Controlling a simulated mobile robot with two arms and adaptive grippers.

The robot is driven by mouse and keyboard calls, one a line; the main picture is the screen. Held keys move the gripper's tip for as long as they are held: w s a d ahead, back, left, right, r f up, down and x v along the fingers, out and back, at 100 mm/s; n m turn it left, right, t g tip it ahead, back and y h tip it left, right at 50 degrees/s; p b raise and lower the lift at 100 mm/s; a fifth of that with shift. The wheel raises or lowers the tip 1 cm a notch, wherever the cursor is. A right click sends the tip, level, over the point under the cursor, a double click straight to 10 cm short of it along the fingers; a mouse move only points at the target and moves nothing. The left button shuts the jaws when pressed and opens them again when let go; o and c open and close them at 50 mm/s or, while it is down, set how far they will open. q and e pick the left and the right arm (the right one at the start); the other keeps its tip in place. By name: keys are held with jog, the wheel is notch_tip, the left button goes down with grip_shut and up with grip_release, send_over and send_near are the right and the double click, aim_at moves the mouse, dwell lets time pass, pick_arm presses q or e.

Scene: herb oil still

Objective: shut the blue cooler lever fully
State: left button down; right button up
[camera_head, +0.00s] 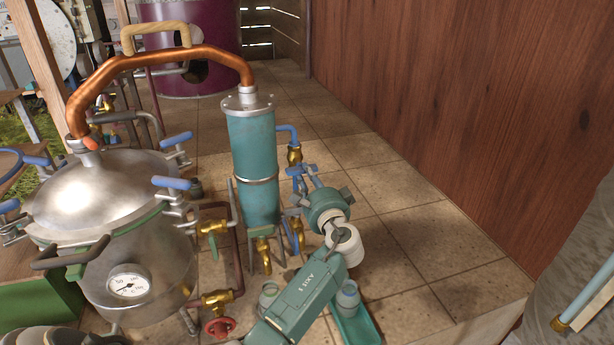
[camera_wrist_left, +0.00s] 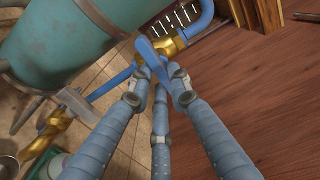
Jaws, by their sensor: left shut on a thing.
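The cooler is a tall teal cylinder (camera_head: 252,150) beside the steel still pot. A blue pipe leaves its upper right side and runs into a brass valve (camera_head: 294,154). In the left wrist view, the blue cooler lever (camera_wrist_left: 150,54) sticks out from the brass valve body (camera_wrist_left: 167,48) and comes between my fingertips. My left gripper (camera_head: 305,177) is at this valve, right of the cooler. In the left wrist view, its blue fingers (camera_wrist_left: 160,88) are around the lever's end and shut on it. In the head view the fingers partly hide the lever.
The still pot (camera_head: 110,220) with blue-handled clamps stands left of the cooler. A copper pipe (camera_head: 160,55) arches from pot to cooler. More brass valves (camera_head: 212,228) sit low between them. A wooden wall (camera_head: 470,110) closes the right side, with bare tiled floor before it.

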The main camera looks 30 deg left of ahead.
pick_arm(q)
jog(key=c, duration=1.6)
grip_release()
jog(key=v, duration=1.2)
jog(key=shift+f, duration=0.1)
